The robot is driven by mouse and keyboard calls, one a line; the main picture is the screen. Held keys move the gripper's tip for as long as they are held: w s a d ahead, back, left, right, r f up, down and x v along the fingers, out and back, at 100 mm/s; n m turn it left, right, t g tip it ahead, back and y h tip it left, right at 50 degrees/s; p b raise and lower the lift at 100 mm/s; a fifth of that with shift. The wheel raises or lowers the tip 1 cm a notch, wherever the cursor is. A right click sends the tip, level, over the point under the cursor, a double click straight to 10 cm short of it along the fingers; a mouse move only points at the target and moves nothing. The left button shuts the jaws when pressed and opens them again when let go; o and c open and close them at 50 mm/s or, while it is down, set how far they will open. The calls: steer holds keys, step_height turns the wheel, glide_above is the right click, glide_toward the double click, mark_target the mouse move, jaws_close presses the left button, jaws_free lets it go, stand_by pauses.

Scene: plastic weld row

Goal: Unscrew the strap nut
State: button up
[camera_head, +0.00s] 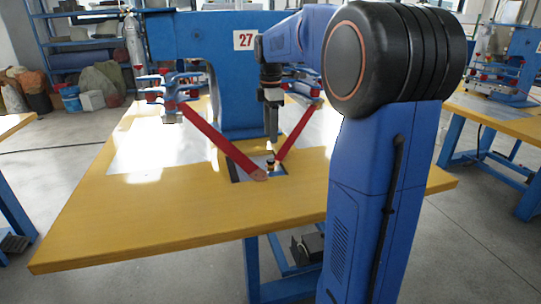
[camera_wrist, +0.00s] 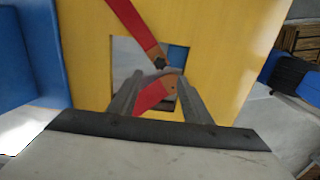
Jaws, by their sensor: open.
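The strap nut (camera_wrist: 160,62) shows in the wrist view as a small dark knob at the tan end of a red strap (camera_wrist: 130,20). In the head view the nut (camera_head: 270,164) stands small and dark where two red straps (camera_head: 212,138) meet over the table opening. My gripper (camera_head: 272,138) points down above the nut, apart from it. In the wrist view the two fingers of my gripper (camera_wrist: 160,76) are spread, with no nut between them. A second red strap piece (camera_wrist: 150,96) shows between the fingers. The nut's threads and underside cannot be made out.
The yellow table (camera_head: 130,220) carries a blue machine (camera_head: 185,38) marked 27, whose column stands close behind the straps. Clamp stacks (camera_head: 168,90) hold the straps' upper ends. The table's front left is clear. Another blue machine (camera_head: 505,65) stands at right.

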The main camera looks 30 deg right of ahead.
mark_target(271, 161)
step_height(271, 161, down, 10)
steer(key=shift+r, duration=0.1)
stand_by(0.4)
steer(key=shift+c, duration=0.2)
steer(key=c, duration=1.1)
steer(key=shift+o, duration=0.2)
steer(key=n, duration=0.6)
steer(key=shift+n, duration=0.4)
steer(key=n, duration=0.7)
